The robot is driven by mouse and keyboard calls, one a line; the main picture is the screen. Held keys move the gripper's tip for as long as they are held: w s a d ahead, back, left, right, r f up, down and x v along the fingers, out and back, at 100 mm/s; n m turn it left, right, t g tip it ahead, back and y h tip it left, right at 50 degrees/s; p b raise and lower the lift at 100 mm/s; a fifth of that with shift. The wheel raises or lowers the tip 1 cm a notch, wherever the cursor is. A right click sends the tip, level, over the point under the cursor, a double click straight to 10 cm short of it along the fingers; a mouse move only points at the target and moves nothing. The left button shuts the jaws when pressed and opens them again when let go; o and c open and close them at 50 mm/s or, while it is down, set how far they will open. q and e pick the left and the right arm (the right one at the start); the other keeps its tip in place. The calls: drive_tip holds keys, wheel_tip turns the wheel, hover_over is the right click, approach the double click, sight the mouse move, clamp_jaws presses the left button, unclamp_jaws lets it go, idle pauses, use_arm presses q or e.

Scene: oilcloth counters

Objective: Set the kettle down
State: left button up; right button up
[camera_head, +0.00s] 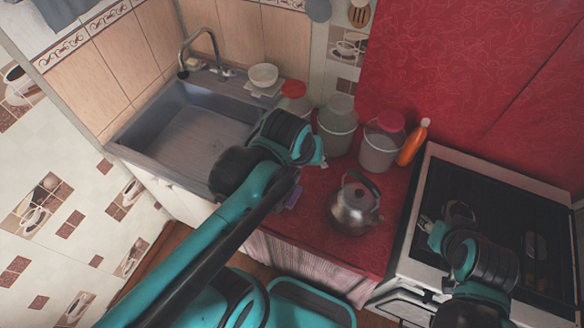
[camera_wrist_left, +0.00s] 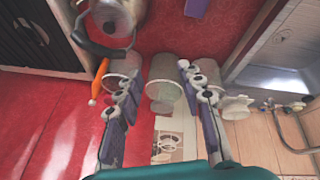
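The metal kettle (camera_head: 352,210) stands upright on the red counter (camera_head: 312,232), left of the stove, with its dark handle raised. It also shows at the upper left of the left wrist view (camera_wrist_left: 113,17). My left gripper (camera_wrist_left: 159,72) is open and empty in the left wrist view, its two fingers apart, with the kettle off to one side and not touched. In the head view its fingers are mostly hidden behind my left wrist. My right gripper (camera_head: 445,216) is over the stove, right of the kettle; its finger opening is unclear.
Two pale lidded containers (camera_head: 337,128) (camera_head: 378,152) and an orange bottle (camera_head: 412,143) stand behind the kettle. The sink (camera_head: 150,128) is at left, the stove (camera_head: 420,250) at right. Red counter is bare in front of the kettle.

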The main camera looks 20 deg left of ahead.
use_arm(q)
drive_tip(key=s+a+m+t, duration=0.1)
drive_tip(key=s+a+f+m+t, duration=0.1)
drive_tip(key=s+a+m, duration=0.1)
drive_tip(key=shift+s+a+f+m+y, duration=0.1)
drive_tip(key=shift+s+a+m+y, duration=0.05)
drive_tip(key=shift+a+m+y, duration=0.15)
drive_tip(key=shift+f, duration=0.1)
